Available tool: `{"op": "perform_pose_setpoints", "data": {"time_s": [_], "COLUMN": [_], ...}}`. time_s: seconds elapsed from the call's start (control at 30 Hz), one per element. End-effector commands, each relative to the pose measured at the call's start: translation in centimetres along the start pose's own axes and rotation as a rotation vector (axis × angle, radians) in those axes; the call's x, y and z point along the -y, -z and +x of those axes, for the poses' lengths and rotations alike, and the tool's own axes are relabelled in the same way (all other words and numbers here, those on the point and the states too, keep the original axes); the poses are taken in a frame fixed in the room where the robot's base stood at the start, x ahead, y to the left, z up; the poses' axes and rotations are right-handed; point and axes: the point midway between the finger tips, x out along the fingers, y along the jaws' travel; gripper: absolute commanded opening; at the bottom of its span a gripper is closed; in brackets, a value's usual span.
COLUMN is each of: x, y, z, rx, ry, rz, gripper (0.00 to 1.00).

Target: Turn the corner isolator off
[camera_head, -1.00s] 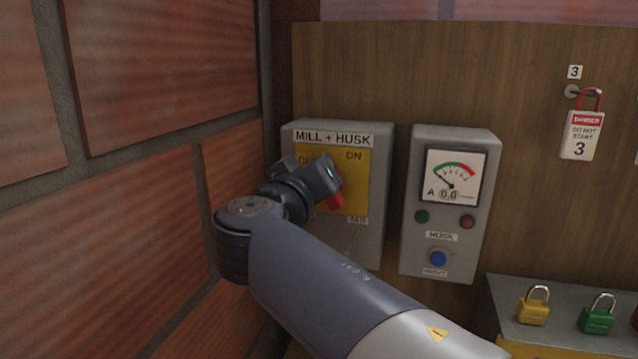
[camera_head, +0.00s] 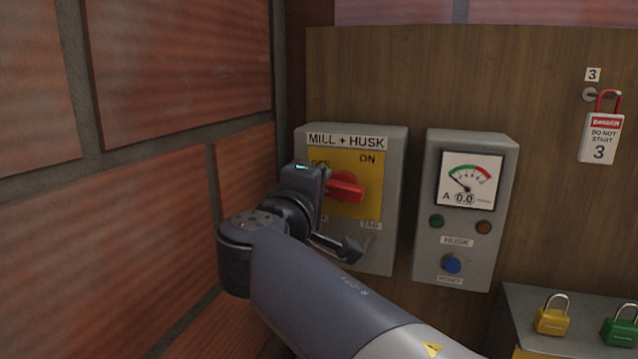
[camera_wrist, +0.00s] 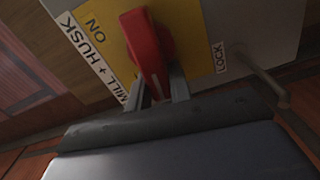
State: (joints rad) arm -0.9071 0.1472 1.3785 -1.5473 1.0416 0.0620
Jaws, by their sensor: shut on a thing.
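The corner isolator (camera_head: 385,240) is a grey box labelled MILL + HUSK, mounted beside the brick corner. Its yellow plate (camera_head: 370,205) carries ON at the upper right and a partly hidden OFF at the upper left. The red handle (camera_head: 347,187) lies roughly sideways in the head view, its free end to the left. My gripper (camera_head: 325,188) comes from the left side; its fingertips are mostly hidden there. In the wrist view, my gripper (camera_wrist: 155,92) is shut with one finger on each side of the end of the red handle (camera_wrist: 146,50).
The brick wall (camera_head: 170,140) stands close on the left of my arm. To the right is the grey HUSK meter box (camera_head: 425,260). A red padlock with a danger tag (camera_head: 602,140) hangs further right. Yellow (camera_head: 551,320) and green (camera_head: 620,332) padlocks sit on a low shelf.

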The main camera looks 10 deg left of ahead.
Motion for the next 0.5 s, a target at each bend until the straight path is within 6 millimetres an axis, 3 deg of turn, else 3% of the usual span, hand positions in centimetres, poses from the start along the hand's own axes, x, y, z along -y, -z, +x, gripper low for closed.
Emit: {"op": "perform_pose_setpoints", "data": {"time_s": [0.03,0.5], "x": [0.67,0.87], "y": [-0.38,-0.46], "z": [0.12,0.12], "rx": [0.015,0.015], "ry": [0.011,0.011], "rz": [-0.026,-0.130], "gripper": [0.00,0.00]}}
